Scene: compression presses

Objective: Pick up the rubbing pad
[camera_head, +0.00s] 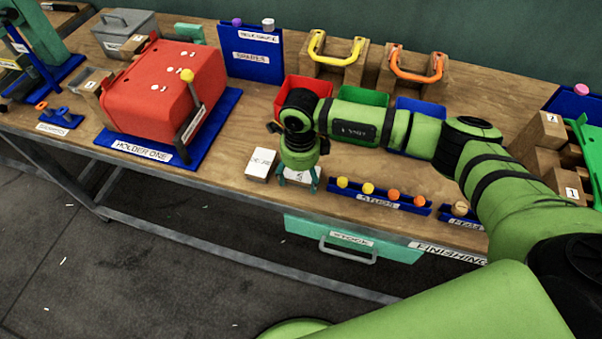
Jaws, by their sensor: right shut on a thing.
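My right gripper (298,184) points straight down near the front edge of the wooden bench. Its teal fingers are closed on a small pale block with a dark mark on its face, which I take to be the rubbing pad (298,176). Most of the pad's top is hidden by the gripper. I cannot tell whether the pad touches the bench or is just above it. My left gripper is not in view.
A white labelled block (261,163) stands just left of the gripper. A blue rack with yellow and orange knobs (379,196) is close on the right. A red press body (165,90) sits on the left. Coloured bins, including a green one (362,97), stand behind.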

